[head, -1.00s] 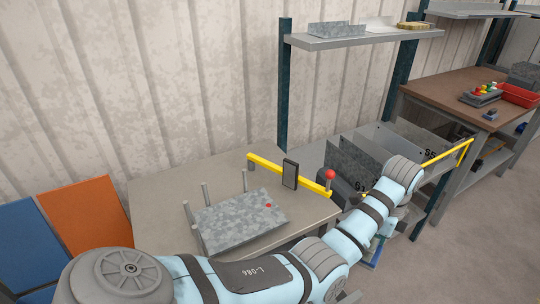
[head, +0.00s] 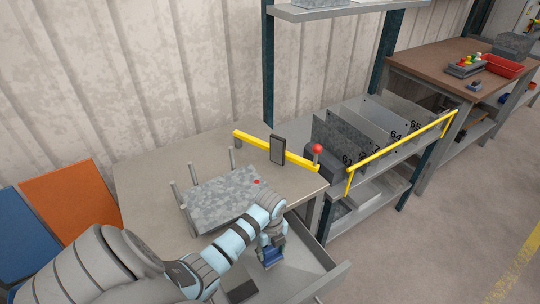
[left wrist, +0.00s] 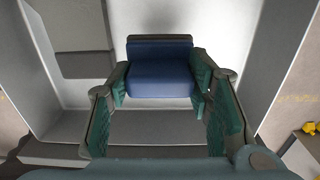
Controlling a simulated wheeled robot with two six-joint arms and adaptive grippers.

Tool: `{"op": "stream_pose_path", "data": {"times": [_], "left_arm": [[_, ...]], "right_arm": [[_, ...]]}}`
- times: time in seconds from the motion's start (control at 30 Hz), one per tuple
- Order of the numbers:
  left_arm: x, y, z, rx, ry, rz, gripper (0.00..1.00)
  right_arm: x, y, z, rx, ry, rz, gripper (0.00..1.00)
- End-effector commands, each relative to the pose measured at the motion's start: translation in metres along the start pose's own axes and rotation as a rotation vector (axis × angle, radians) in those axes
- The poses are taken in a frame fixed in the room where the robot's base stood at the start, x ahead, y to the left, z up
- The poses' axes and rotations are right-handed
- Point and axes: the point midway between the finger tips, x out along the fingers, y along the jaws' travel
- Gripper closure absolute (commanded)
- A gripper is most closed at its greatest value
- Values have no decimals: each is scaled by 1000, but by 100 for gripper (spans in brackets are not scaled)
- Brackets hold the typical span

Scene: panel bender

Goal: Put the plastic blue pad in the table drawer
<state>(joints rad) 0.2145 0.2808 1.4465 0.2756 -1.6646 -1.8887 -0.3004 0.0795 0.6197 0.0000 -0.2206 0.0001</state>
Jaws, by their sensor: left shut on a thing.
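The blue pad (head: 270,258) is a small dark blue block with a darker edge. My left gripper (head: 270,249) is shut on it; in the left wrist view the pad (left wrist: 160,80) sits between the green-lined fingers. The grey table drawer (head: 335,273) is pulled open at the table's front right. The gripper points down with the pad over or within the open drawer; I cannot tell whether the pad touches the drawer floor. The light drawer walls surround it in the left wrist view. My right gripper is out of view.
A dark flat item (head: 240,290) lies in the drawer's near part. On the table (head: 145,185) are a mottled metal plate (head: 222,198) among upright pins and a yellow bar (head: 255,143). A rack with a yellow rail (head: 400,153) stands to the right.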

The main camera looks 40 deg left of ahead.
Motion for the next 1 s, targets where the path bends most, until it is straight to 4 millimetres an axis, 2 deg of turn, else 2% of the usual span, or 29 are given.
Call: {"op": "stream_pose_path", "data": {"times": [0.03,0.17,0.33,0.67,0.7,0.8,0.83,1.0], "left_arm": [[15,0,-1,0,2,2,80],[32,0,0,-1,0,0,80],[63,0,-1,-1,1,1,80],[66,-1,0,0,0,-1,80],[67,-1,0,0,0,0,52],[66,-1,0,0,0,0,36],[66,-1,0,0,0,-1,34],[66,-1,0,-1,0,-1,34]], "right_arm": [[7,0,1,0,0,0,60],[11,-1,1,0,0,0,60],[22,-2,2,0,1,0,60],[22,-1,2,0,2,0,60],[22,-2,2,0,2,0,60],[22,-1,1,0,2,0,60],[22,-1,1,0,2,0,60],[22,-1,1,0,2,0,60]]}}
